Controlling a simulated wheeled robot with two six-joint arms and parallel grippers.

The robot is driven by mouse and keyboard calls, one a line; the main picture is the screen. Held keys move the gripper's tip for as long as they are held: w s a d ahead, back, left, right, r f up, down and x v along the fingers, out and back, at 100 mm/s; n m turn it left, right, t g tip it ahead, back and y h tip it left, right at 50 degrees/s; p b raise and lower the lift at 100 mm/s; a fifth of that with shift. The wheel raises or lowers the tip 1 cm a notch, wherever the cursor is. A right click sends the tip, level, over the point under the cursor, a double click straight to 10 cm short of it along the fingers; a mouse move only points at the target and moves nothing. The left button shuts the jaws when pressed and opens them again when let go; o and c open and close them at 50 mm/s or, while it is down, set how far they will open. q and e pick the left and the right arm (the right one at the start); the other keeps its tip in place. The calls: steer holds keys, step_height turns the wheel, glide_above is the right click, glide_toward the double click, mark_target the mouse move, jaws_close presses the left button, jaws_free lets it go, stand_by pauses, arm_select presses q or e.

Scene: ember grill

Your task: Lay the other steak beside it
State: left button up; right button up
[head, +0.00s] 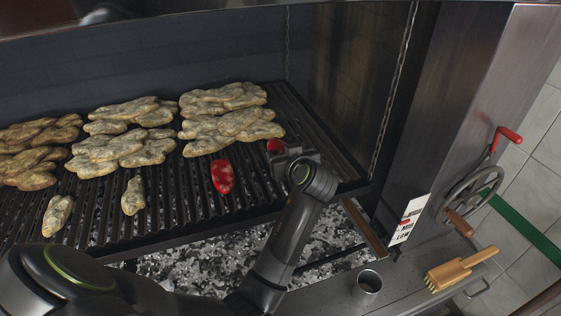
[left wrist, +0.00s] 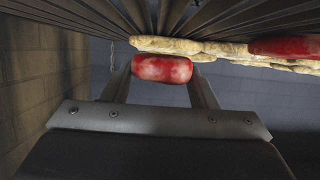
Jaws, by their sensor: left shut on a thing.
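One red steak (head: 222,176) lies flat on the dark grill grate (head: 330,160), in front of the pale browned pieces. It also shows at the right edge of the left wrist view (left wrist: 285,47). My left gripper (head: 279,151) is shut on the other red steak (head: 275,145), to the right of the first one with a gap between them. In the left wrist view the held steak (left wrist: 162,68) sits between the two fingers, close to the bars. I cannot tell whether it touches them. Much of it is hidden by the gripper in the head view. My right gripper is out of view.
Several clusters of pale browned pieces (head: 120,148) cover the back and left of the grate. Two small pieces (head: 133,195) lie nearer the front. Ash and coals (head: 200,268) show below. A metal cup (head: 369,282) and a wooden brush (head: 458,270) stand on the right ledge.

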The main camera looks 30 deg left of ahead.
arm_select(q)
step_height(320, 180, down, 3)
steer(key=shift+w+f+p, duration=0.1)
steer(key=shift+f+p, duration=0.1)
steer(key=shift+p, duration=0.15)
steer(key=shift+f, duration=0.2)
steer(key=o, duration=1.4)
steer(key=shift+c, duration=0.2)
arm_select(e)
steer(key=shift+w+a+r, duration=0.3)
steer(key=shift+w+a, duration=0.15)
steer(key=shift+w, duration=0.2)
arm_select(q)
steer(key=shift+r, duration=0.25)
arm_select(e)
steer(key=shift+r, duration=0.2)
